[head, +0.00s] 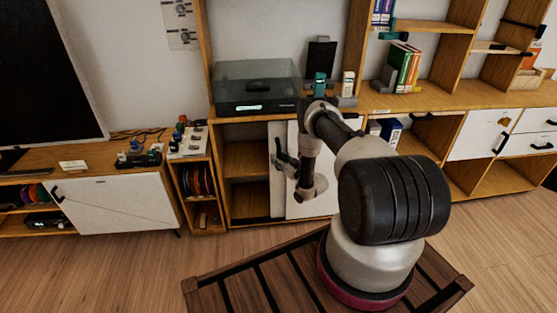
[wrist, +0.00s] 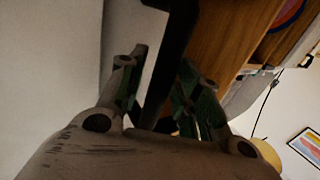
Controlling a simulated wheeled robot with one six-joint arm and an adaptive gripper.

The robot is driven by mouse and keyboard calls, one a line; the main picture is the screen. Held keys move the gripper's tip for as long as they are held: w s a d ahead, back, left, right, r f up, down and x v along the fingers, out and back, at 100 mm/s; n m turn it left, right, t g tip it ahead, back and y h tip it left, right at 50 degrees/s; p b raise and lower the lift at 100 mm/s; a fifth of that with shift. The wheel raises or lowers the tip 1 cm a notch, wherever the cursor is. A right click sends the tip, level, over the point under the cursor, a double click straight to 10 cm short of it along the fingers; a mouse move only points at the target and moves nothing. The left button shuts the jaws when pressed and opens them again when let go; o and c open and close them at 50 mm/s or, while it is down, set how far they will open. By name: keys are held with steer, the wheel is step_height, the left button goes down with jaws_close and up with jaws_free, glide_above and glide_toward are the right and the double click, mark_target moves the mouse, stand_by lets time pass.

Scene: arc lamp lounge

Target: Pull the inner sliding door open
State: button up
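The sliding-door cabinet (head: 224,190) stands low, with its left bay uncovered and shelves showing. Two white door panels stand at its right: a narrow visible strip of one panel (head: 276,195) and a wider panel (head: 305,203) beside it, partly behind my arm. I cannot tell surely which is the inner one. My gripper (head: 284,163) is at the narrow strip. In the wrist view, the two fingers of my gripper (wrist: 166,80) stand apart on either side of a dark upright bar (wrist: 168,60), with a light gap at the left finger. Contact with the right finger is unclear.
A clear-lidded turntable (head: 255,90) sits on the cabinet top. A small rack of records (head: 196,185) and a white-fronted low unit (head: 120,205) stand to the left. Wooden shelving with books (head: 405,65) rises at the right.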

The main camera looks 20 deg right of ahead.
steer(key=shift+s, duration=0.1)
steer(key=v, duration=1.1)
steer(key=shift+s, duration=0.4)
steer(key=shift+d, duration=0.1)
